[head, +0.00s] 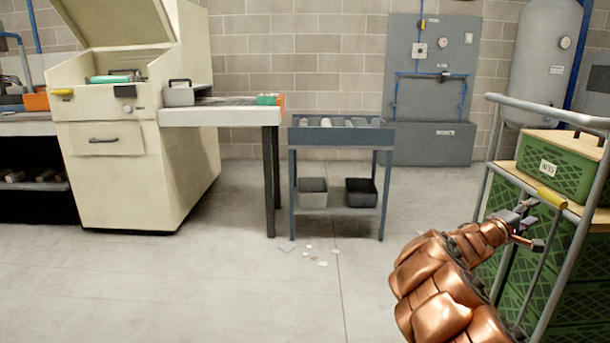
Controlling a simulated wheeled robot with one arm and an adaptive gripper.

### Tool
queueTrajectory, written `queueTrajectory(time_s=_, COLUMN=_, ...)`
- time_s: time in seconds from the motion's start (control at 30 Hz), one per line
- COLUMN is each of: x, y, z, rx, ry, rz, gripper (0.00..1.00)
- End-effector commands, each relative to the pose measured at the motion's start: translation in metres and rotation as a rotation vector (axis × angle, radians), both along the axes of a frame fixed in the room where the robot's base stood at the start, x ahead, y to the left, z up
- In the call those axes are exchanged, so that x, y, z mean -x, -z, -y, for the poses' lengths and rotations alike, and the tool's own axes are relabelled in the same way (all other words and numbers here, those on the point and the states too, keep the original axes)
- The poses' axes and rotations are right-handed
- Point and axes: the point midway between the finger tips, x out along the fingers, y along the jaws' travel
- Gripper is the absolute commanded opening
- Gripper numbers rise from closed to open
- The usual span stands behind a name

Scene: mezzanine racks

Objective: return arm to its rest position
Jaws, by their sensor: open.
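My copper-coloured arm reaches up from the lower right of the head view. My gripper (534,231) is at its end, with the fingers apart and nothing visible between them. In the picture it overlaps the metal rail frame of the trolley (480,190) at the right. I cannot tell whether it touches the frame. A yellow grip (552,197) on the rail shows just above the gripper. Part of the trolley is hidden behind my arm.
Green crates (557,161) stack on the trolley. A blue-grey roller table (340,137) with two bins stands mid-view. A cream machine (120,165) with raised lid and side table (222,116) is left. Small scraps (308,250) lie on the floor; the front floor is open.

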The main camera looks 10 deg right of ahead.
Motion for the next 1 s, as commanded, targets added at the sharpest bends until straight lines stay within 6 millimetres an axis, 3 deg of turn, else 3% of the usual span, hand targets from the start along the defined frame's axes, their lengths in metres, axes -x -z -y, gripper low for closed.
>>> queueTrajectory(time_s=0.07, x=0.003, y=-0.009, z=-0.002, rx=0.002, ry=0.009, rz=0.007, gripper=0.45)
queueTrajectory(time_s=0.17, x=0.014, y=-0.040, z=-0.008, rx=0.006, ry=0.043, rz=0.030, gripper=0.45)
queueTrajectory(time_s=0.4, x=0.084, y=-0.154, z=-0.047, rx=-0.037, ry=0.222, rz=0.169, gripper=0.45)
queueTrajectory(time_s=0.53, x=0.124, y=-0.195, z=-0.076, rx=-0.111, ry=0.311, rz=0.248, gripper=0.45)
queueTrajectory(time_s=0.73, x=0.179, y=-0.226, z=-0.127, rx=-0.290, ry=0.425, rz=0.347, gripper=0.45)
queueTrajectory(time_s=1.0, x=0.229, y=-0.225, z=-0.215, rx=-0.643, ry=0.506, rz=0.401, gripper=0.45)
